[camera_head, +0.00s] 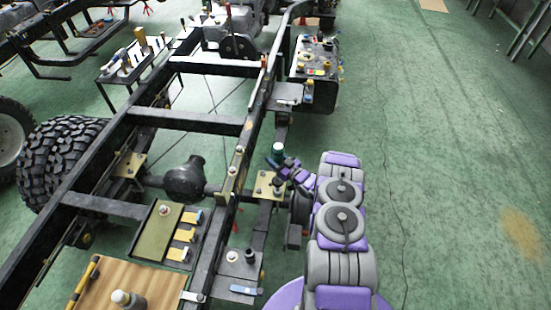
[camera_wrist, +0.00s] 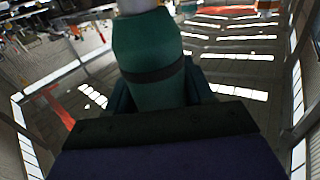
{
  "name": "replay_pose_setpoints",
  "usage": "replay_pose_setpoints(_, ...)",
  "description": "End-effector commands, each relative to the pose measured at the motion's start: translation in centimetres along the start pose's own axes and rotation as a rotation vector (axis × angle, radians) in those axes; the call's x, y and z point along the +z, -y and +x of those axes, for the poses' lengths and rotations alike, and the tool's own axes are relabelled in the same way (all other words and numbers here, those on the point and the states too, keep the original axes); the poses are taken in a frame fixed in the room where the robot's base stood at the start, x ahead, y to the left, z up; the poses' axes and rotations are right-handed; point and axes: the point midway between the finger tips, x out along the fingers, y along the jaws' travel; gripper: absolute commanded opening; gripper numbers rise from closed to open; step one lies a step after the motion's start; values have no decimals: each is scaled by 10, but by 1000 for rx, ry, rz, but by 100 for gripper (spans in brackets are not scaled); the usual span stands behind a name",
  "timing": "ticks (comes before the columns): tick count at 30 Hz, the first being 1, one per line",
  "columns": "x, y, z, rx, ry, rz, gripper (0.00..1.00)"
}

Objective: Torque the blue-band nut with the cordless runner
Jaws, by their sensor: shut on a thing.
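My gripper (camera_head: 283,163) is at the right side of the chassis frame, above a tan plate (camera_head: 263,190) on the rail. It is shut on a green, rounded tool body with a dark band, which looks like the cordless runner (camera_wrist: 152,60). The runner's green and white end also shows in the body camera view (camera_head: 278,149). The wrist view looks along it, and its working tip cannot be made out. Small nuts or studs stand on several plates, such as one on the olive plate (camera_head: 164,210). I cannot tell which nut has the blue band.
The dark chassis rails and crossmembers (camera_head: 188,118) fill the left and middle. A tool tray (camera_head: 132,62) stands at the upper left, and a box with small parts (camera_head: 316,68) sits at the upper right. Large tires (camera_head: 60,150) are at left. The green floor (camera_head: 440,130) at right is clear.

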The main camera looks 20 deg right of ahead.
Motion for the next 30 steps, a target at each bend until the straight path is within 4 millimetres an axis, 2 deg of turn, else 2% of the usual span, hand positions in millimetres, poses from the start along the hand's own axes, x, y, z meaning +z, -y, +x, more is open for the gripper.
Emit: replay_pose_setpoints(30, 4, 0, 0, 0, -3, -1, 0)
